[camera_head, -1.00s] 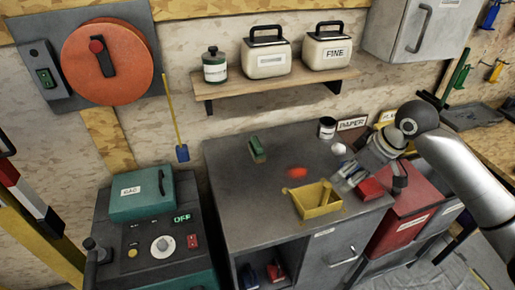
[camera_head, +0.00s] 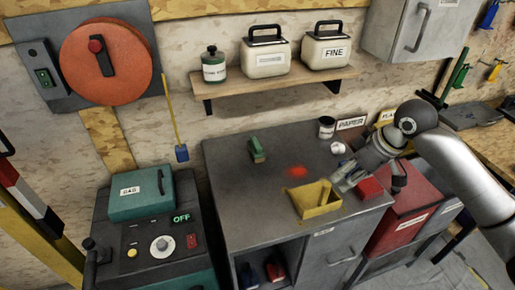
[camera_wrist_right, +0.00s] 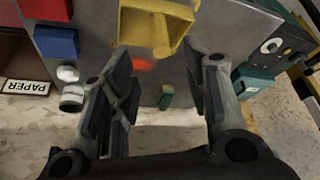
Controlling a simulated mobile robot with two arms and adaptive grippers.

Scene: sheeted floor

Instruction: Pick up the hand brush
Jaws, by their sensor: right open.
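A small green object with a brownish side (camera_head: 257,150), which looks like the hand brush, lies on the grey bench top towards its back left. In the right wrist view the green object (camera_wrist_right: 165,97) shows between the fingers, beyond them and apart from them. My right gripper (camera_head: 368,178) is open and empty above the right part of the bench, to the right of the green object. Its two spread fingers also show in the right wrist view (camera_wrist_right: 160,80). My left gripper is not in view.
A yellow open tray (camera_head: 318,199) stands near the bench's front, with a blurred red spot (camera_head: 297,172) behind it. A shelf (camera_head: 275,85) hangs above. The bench's left part is clear.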

